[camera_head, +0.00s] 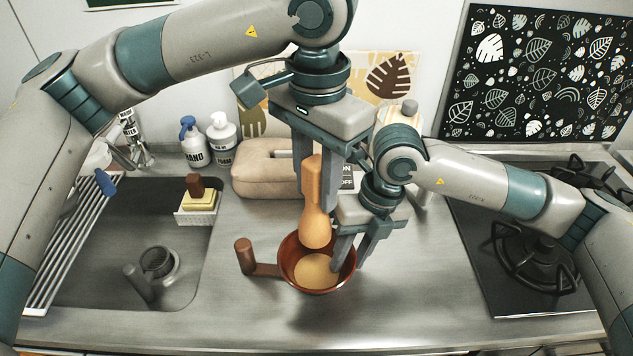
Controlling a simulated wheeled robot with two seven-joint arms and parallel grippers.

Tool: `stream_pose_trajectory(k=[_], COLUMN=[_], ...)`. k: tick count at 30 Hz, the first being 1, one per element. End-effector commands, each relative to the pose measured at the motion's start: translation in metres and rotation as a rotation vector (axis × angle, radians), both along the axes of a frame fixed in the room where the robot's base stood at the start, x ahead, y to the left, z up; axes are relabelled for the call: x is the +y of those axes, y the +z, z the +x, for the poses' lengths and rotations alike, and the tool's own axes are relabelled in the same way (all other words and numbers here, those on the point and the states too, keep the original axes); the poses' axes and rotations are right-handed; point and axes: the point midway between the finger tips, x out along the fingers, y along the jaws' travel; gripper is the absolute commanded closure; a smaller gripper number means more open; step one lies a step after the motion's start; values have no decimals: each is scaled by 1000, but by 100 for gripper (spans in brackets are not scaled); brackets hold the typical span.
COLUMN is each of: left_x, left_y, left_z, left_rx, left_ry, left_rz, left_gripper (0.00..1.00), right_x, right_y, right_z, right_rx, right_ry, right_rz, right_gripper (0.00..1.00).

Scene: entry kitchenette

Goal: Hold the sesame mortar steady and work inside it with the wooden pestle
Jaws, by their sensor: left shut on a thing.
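The sesame mortar (290,284) is a reddish-brown bowl on the counter with a handle (245,256) sticking out to the left. Tan contents (316,270) show in its bottom. My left gripper (318,172) is shut on the wooden pestle (315,222) and holds it upright, thick end down, over the bowl's opening. I cannot tell whether the pestle touches the contents. My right gripper (352,256) is at the bowl's right rim, with its fingers pointing down astride the rim. Whether they press on the rim is unclear.
A sink (100,255) lies at left, with a sponge holder (198,212) on its edge. Two pump bottles (195,144) and a beige padded object (262,175) stand behind the mortar. A gas hob (525,250) is at right. The counter in front is clear.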

Motion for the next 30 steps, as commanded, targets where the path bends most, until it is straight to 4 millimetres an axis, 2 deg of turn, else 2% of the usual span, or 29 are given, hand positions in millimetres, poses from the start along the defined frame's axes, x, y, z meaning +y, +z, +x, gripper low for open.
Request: stream_pose_trajectory(k=[7,11,17,30], left_x=[-4,-4,-3,-1], left_y=[3,3,1,0], left_z=[2,2,1,0], left_rx=[-7,-7,-4,-1], left_ry=[3,3,2,2], left_rz=[-17,-16,-11,-6], left_gripper=[100,100,100,100], right_x=[3,2,-4,-24], right_y=[1,8,32,101], right_z=[-3,-1,1,9], right_rx=[3,0,-4,-2], right_ry=[8,8,7,0], right_rz=[5,7,8,2], right_gripper=[72,72,72,72])
